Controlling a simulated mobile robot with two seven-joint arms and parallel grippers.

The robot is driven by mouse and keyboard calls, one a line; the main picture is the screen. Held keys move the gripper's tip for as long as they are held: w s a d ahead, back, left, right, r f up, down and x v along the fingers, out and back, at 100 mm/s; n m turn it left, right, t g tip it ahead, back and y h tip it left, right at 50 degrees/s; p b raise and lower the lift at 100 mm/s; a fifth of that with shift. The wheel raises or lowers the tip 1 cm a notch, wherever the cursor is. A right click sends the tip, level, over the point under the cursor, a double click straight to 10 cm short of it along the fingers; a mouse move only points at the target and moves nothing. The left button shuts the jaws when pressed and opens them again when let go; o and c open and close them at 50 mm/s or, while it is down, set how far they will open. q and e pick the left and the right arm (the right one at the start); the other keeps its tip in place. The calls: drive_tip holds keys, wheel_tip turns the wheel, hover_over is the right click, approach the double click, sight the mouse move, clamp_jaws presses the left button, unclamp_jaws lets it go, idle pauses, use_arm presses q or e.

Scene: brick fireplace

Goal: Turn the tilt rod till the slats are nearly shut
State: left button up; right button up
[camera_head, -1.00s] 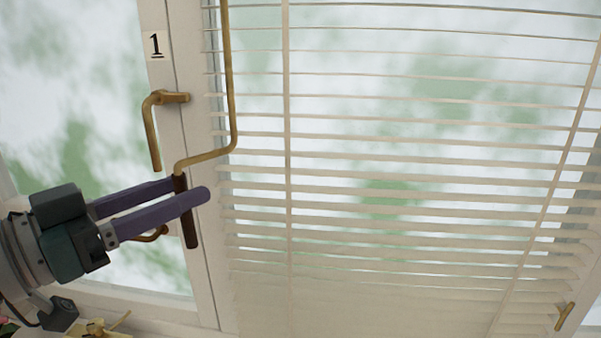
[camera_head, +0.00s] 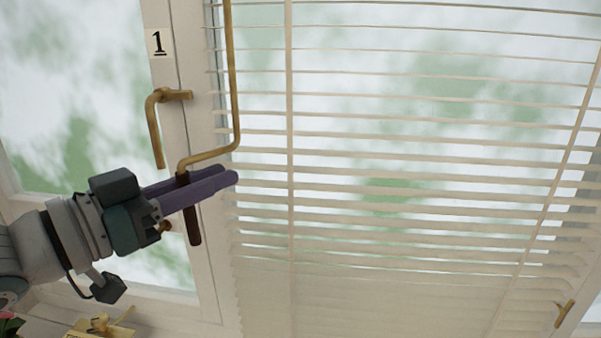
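The tilt rod (camera_head: 232,80) is a brass-coloured crank hanging at the blind's left edge. It bends left at the bottom and ends in a dark brown upright grip (camera_head: 194,227). My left gripper (camera_head: 229,176) comes in from the left with two purple fingers, one on the near side and one on the far side of the grip. The fingers lie close together and look shut on it. My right gripper is not in view.
A brass window handle (camera_head: 154,130) juts from the white frame (camera_head: 187,130) just above my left gripper. A label "1" (camera_head: 158,42) is on the frame. Another brass handle (camera_head: 565,313) is at lower right. A brass-coloured object (camera_head: 100,325) lies at lower left.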

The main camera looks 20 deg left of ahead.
use_arm(q)
clamp_jaws()
idle(0.9)
